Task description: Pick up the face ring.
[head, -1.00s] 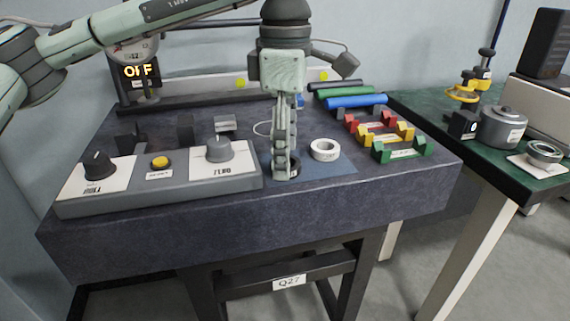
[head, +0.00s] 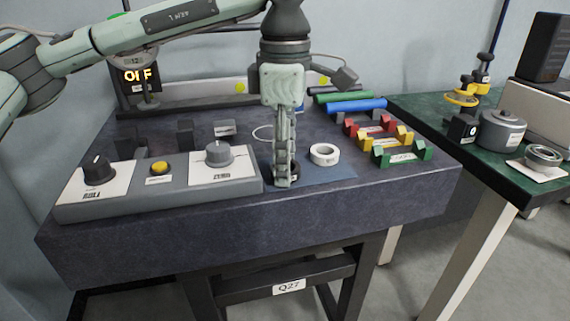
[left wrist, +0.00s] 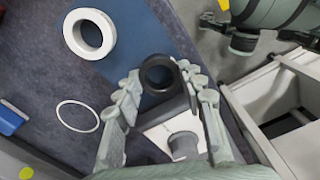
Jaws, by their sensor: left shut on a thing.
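My left gripper (head: 284,183) points straight down at the front left part of the blue mat. It is shut on a black ring (left wrist: 146,78), which shows between the fingertips in the left wrist view. In the head view the fingers hide most of this black ring (head: 295,172). It is low at the mat; I cannot tell if it touches. A thick white ring (head: 324,152) lies flat on the mat, apart from the fingers, and also shows in the left wrist view (left wrist: 76,39). Neither ring carries a readable label. My right gripper is not in view.
A control box (head: 160,203) with two knobs and a yellow button stands close left of my gripper. A thin white loop (left wrist: 57,113) lies behind. Red, yellow and green (head: 402,158) holders and coloured rods stand right. A green side table (head: 500,160) carries other parts.

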